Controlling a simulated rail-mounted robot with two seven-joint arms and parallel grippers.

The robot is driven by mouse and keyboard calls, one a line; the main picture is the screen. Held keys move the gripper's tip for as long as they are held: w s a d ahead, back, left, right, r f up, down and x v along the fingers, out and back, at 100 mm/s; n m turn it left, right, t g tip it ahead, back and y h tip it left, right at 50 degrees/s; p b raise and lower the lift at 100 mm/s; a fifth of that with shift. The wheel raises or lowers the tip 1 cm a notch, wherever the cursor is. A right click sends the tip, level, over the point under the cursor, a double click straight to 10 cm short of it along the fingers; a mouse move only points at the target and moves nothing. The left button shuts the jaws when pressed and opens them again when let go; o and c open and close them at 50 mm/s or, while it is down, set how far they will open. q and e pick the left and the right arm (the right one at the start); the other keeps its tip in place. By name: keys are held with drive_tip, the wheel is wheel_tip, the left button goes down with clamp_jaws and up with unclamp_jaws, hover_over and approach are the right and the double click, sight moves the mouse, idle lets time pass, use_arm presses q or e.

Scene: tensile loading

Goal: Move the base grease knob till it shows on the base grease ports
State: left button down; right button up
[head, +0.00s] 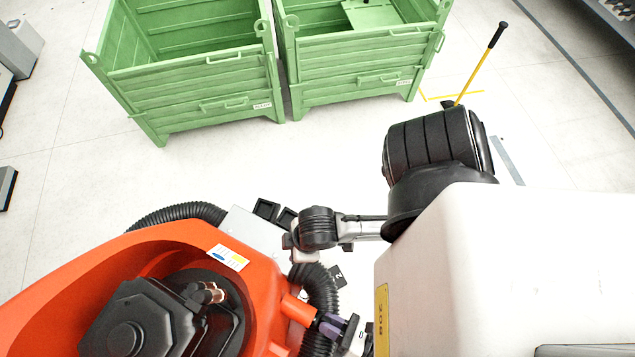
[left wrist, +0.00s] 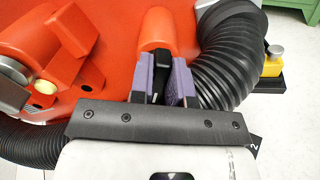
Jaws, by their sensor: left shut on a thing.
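My left gripper (head: 335,328) is low in the middle of the head view, beside the orange machine body (head: 172,243). In the left wrist view its two purple-padded fingers (left wrist: 160,80) are shut on a small black knob (left wrist: 159,58), which I take to be the base grease knob. The knob sits at the end of an orange tube (left wrist: 156,28). The fingers hide its sides. In the head view the knob cannot be made out. I cannot pick out the base grease ports or any marking the knob points to. My right gripper is not in view.
Black corrugated hose (left wrist: 228,55) curves close beside the left gripper. A yellow block with a metal knob (left wrist: 273,60) stands to its right. Two green crates (head: 235,85) stand at the back. A yellow stick with a black top (head: 480,65) rises behind.

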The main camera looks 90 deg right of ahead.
use_arm(q)
drive_tip(key=shift+d+m+p, duration=0.1)
drive_tip(key=shift+m+p, duration=0.2)
drive_tip(key=shift+m, duration=0.9)
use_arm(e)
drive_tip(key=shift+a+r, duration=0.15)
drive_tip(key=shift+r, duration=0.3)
use_arm(q)
drive_tip(key=shift+s+f, duration=0.1)
drive_tip(key=c, duration=1.1)
unclamp_jaws()
drive_tip(key=p+v, duration=0.1)
drive_tip(key=v, duration=1.2)
drive_tip(key=shift+s+a, duration=0.2)
drive_tip(key=shift+s, duration=0.15)
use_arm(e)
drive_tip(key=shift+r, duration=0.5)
